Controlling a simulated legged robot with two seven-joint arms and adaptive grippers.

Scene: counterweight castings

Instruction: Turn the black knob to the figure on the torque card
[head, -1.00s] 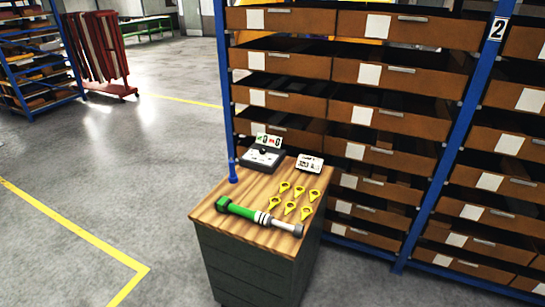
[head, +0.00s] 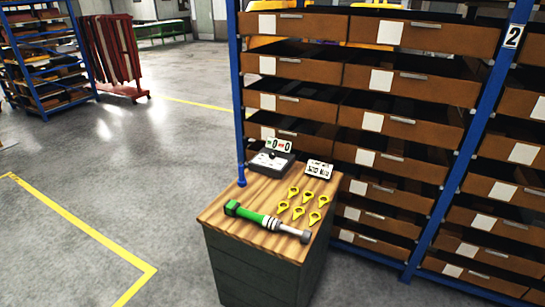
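A green and silver torque tool (head: 266,221) lies across the front of a wooden-topped cabinet (head: 222,214). A dark box (head: 270,162) with a pale top face and an upright display panel (head: 280,145) stands at the cabinet's back left. A small white card (head: 319,170) with dark print stands at the back right; its figure is too small to read. I cannot make out a black knob for certain. Neither of my grippers is in view.
A tall blue rack of brown drawers (head: 406,83) stands right behind and beside the cabinet. A blue post (head: 240,110) rises at the cabinet's back left corner. The grey floor (head: 140,190) to the left is open, with yellow lines (head: 85,228).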

